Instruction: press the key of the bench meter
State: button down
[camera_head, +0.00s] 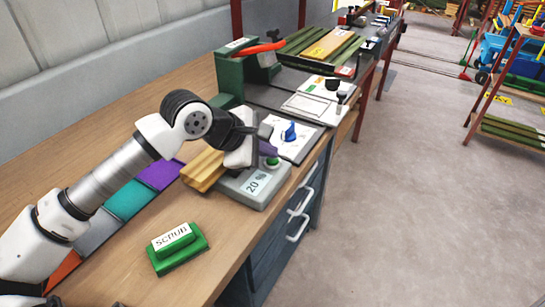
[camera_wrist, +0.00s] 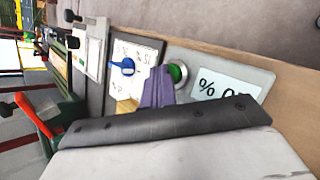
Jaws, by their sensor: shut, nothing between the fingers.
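The bench meter (camera_head: 240,187) is a grey box on the wooden bench with a pale display reading 20 % and a round green key (camera_head: 272,162). In the wrist view the meter (camera_wrist: 258,78) shows its display and the green key (camera_wrist: 177,72) in a light ring. My gripper (camera_head: 268,149) has purple fingers, shut and empty, close to the key on its far side in the head view. In the wrist view the fingers (camera_wrist: 157,88) lie just beside the key and partly overlap its ring. I cannot tell whether they touch it.
A green SCRUB block (camera_head: 178,247) lies on the near bench. A yellow wooden block (camera_head: 203,170) stands left of the meter. A white panel with a blue knob (camera_head: 290,132) lies beyond it. A green device with an orange lever (camera_head: 262,49) stands behind.

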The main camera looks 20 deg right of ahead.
aim_at(268, 160)
jog(key=shift+r, duration=0.65)
jog(key=shift+r+p, duration=0.95)
jog(key=shift+r, duration=1.6)
